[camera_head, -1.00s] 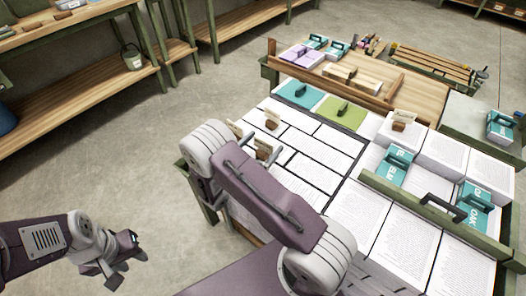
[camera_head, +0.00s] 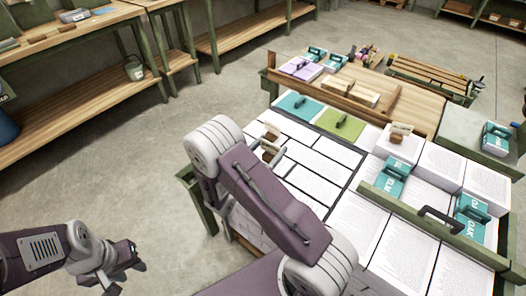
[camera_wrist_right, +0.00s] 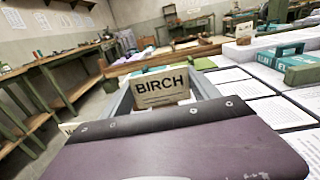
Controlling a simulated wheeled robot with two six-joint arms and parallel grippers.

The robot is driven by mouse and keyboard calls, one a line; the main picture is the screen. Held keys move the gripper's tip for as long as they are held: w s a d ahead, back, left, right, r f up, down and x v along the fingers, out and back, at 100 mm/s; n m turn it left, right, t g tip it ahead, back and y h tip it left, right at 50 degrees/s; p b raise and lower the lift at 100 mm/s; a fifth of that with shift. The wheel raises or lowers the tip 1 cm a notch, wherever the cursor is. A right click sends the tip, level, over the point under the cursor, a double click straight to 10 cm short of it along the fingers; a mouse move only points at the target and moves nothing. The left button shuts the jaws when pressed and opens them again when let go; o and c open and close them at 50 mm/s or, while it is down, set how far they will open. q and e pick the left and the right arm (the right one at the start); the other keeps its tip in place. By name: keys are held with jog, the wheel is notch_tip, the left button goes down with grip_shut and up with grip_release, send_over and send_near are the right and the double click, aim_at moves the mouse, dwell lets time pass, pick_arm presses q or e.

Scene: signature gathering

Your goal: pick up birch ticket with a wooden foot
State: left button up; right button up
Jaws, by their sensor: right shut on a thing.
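The birch ticket (camera_wrist_right: 160,87), a pale card with black BIRCH lettering, stands upright between the grey fingers of my right gripper (camera_wrist_right: 163,80) in the right wrist view. The gripper is shut on it. The ticket's lower part and foot are hidden behind my purple wrist cover. In the head view my right arm hides most of that gripper. My left gripper (camera_head: 132,260) hangs empty over the floor at the lower left, its fingers apart.
Other wooden-footed tickets stand on the paper stacks, one at the back (camera_head: 397,135). Teal (camera_head: 298,106) and green (camera_head: 341,122) pads with handles lie behind. A green rail (camera_head: 430,222) crosses the right side. Open floor lies left of the table.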

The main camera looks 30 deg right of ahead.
jog(key=s+d+r+p, duration=0.1)
jog(key=s+d+r, duration=0.4)
jog(key=s+d, duration=0.1)
jog(key=shift+d+r, duration=0.25)
jog(key=shift+d, duration=0.3)
